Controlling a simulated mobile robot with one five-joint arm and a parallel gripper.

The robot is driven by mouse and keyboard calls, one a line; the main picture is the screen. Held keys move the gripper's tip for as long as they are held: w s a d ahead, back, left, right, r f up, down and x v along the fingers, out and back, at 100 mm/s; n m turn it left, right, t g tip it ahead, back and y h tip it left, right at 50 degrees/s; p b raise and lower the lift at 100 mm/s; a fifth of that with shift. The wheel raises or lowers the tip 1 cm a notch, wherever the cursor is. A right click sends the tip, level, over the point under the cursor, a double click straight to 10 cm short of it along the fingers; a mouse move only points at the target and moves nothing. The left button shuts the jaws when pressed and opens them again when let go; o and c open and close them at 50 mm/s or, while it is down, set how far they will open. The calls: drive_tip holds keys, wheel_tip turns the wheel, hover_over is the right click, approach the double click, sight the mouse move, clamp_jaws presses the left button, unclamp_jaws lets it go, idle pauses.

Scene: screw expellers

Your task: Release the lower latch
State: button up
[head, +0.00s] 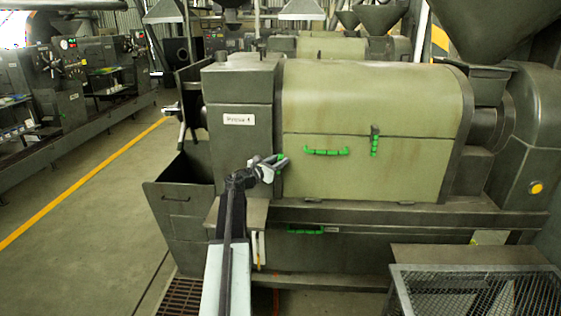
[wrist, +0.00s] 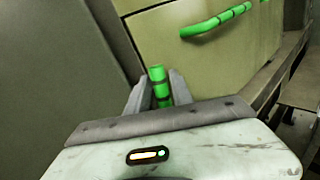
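The rounded olive-green cover (head: 372,95) of the press carries a green latch handle at its left edge, small and partly hidden by my gripper (head: 276,163) in the head view. In the wrist view this latch (wrist: 158,74) stands upright between the two fingers of my gripper (wrist: 160,84). The fingers are apart, one on each side of it; I cannot tell whether both touch it. A second, upright green latch (head: 375,141) sits higher on the cover's right part. A horizontal green handle (head: 326,152) lies between them; it also shows in the wrist view (wrist: 216,20).
A dark grey housing (head: 240,140) stands just left of the cover. Another green handle (head: 305,230) sits below, on the base. A bench with mesh (head: 470,292) is at front right. A dark hopper box (head: 180,195) and open floor (head: 90,215) lie to the left.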

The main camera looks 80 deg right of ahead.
drive_tip(key=shift+s+d, duration=0.15)
drive_tip(key=shift+d, duration=0.15)
clamp_jaws()
idle(1.2)
